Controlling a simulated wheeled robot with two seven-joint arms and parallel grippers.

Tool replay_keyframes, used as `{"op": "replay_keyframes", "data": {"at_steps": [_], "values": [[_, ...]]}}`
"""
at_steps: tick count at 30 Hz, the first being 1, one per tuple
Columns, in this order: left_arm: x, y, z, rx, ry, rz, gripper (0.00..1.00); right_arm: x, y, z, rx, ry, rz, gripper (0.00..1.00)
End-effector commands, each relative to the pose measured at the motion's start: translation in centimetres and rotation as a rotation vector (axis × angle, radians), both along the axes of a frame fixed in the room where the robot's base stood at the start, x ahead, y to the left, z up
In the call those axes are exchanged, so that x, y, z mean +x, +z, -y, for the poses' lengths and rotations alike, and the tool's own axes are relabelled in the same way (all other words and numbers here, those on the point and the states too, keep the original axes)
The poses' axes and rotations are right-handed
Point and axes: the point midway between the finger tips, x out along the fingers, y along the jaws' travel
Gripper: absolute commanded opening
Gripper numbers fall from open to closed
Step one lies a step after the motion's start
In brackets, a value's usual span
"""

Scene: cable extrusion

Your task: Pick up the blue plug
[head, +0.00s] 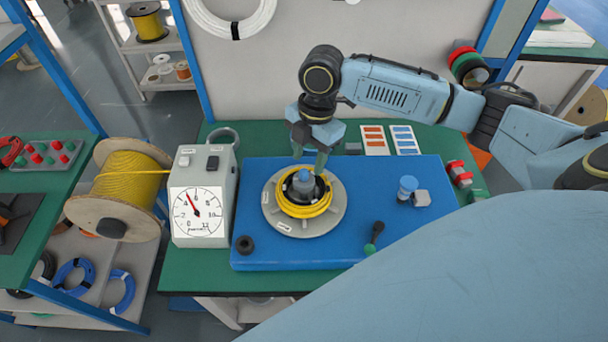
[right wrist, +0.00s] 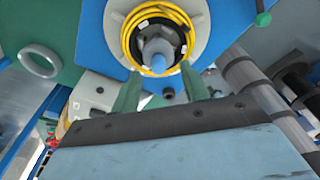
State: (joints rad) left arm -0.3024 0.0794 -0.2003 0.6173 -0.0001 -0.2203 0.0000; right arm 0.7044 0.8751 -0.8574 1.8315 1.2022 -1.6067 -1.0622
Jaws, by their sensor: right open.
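A second blue-topped piece (head: 407,186) stands to the right on the blue board. My right gripper (head: 310,157) is open, its green fingers pointing down just above and behind the central plug. In the right wrist view, the fingers (right wrist: 162,88) are apart with nothing between their tips. My left gripper is not in view.
A grey box with a dial gauge (head: 203,190) stands left of the blue board (head: 370,205). A yellow cable spool (head: 128,182) stands farther left.

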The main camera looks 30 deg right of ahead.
Motion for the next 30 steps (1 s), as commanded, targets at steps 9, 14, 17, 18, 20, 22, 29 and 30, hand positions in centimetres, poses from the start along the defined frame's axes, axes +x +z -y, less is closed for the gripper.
{"op": "replay_keyframes", "data": {"at_steps": [9,14,17,18,20,22,29,30], "values": [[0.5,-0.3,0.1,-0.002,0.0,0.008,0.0,-0.1,-3.9,-1.1,0.0,0.002,-0.001,0.45],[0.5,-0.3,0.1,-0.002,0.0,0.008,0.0,0.0,-3.8,-1.1,0.0,0.001,0.0,0.45],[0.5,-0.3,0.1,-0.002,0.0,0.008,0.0,0.0,-3.8,-1.0,0.0,0.001,0.0,0.33],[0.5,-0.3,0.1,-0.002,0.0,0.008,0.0,0.0,-3.8,-1.0,-0.001,0.001,0.0,0.28],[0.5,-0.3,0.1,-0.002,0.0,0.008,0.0,0.0,-3.8,-1.0,-0.001,0.001,0.0,0.2],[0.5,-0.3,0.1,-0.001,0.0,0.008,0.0,0.0,-3.8,-1.0,-0.001,0.001,0.0,0.11],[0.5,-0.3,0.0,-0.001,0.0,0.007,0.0,0.0,-3.8,-1.0,-0.001,0.001,0.001,0.0],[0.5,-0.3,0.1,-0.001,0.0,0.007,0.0,0.0,-3.8,-1.0,-0.001,0.001,0.001,0.0]]}}
